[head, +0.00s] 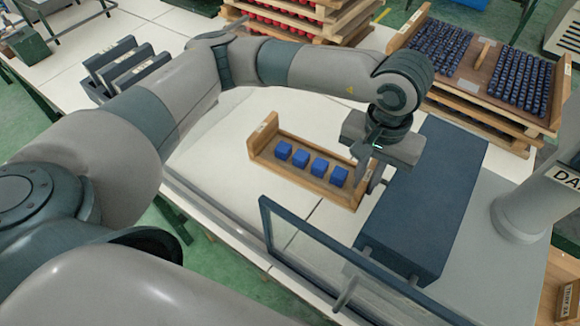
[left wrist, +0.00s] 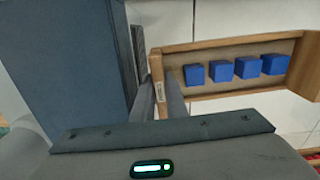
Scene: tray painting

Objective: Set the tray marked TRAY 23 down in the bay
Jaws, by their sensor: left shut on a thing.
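A wooden tray (head: 262,135) with several blue cubes (head: 318,166) in a row lies over the white worktop in the middle of the head view. It also shows in the left wrist view (left wrist: 225,44). My left gripper (head: 371,181) is shut on the tray's right end wall, with one finger on each side of it. The tray looks about level; I cannot tell if its underside touches the worktop. The small labels on its ends are too small to read. I cannot make out which place is the bay. My right gripper is out of view.
A dark blue box (head: 432,200) stands right of the gripper, with a framed glass panel (head: 320,255) in front. Stacked trays of dark blue pieces (head: 458,55) and of red pieces (head: 290,22) stand behind. A slotted dark rack (head: 125,68) stands at back left.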

